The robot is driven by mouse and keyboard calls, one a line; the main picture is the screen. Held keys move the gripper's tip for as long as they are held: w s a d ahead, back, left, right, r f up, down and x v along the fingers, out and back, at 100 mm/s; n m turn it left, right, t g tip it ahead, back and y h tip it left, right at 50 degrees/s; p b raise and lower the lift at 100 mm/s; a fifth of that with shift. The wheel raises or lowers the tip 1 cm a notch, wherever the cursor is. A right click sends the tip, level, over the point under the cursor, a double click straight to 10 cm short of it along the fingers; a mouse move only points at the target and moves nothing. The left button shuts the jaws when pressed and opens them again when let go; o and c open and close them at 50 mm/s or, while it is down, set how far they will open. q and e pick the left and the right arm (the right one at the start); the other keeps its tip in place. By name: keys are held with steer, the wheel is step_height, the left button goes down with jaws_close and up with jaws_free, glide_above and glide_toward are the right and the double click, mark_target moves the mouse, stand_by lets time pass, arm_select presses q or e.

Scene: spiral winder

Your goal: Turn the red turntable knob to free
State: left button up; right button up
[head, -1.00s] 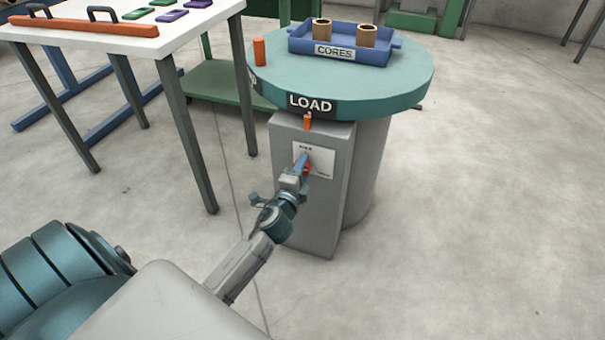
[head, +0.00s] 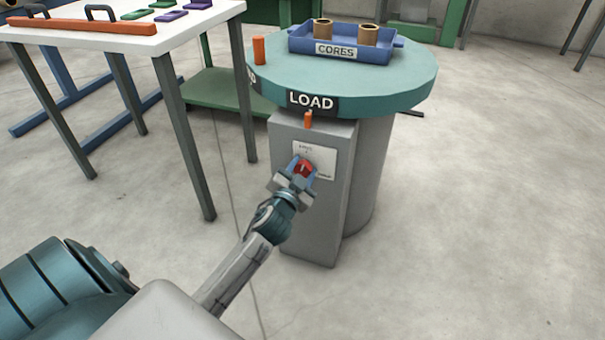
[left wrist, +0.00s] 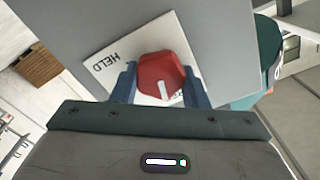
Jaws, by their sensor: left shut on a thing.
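The red knob (head: 304,168) sits on a white label plate (head: 326,158) on the front of a grey pedestal box under the turntable (head: 350,84). My left gripper (head: 302,166) is shut on the knob, with one blue finger on each side of it. In the left wrist view the red knob (left wrist: 164,76) sits between the two fingers, and its white pointer line points down in the picture. My right gripper is not in view.
The teal turntable top overhangs the box, with a LOAD sign and an orange marker (head: 308,121) above the knob. A blue CORES tray (head: 300,45) holds two brown cores. A white table (head: 170,38) stands at the left. Floor at the right is clear.

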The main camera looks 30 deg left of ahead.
arm_select(q)
steer(key=shift+f+n+b, duration=0.1)
steer(key=shift+n+b, duration=0.35)
steer(key=shift+n, duration=1.15)
steer(key=o, duration=1)
steer(key=shift+c, duration=0.2)
steer(key=v, duration=1.1)
steer(key=shift+p, duration=0.45)
steer(key=shift+a, duration=0.1)
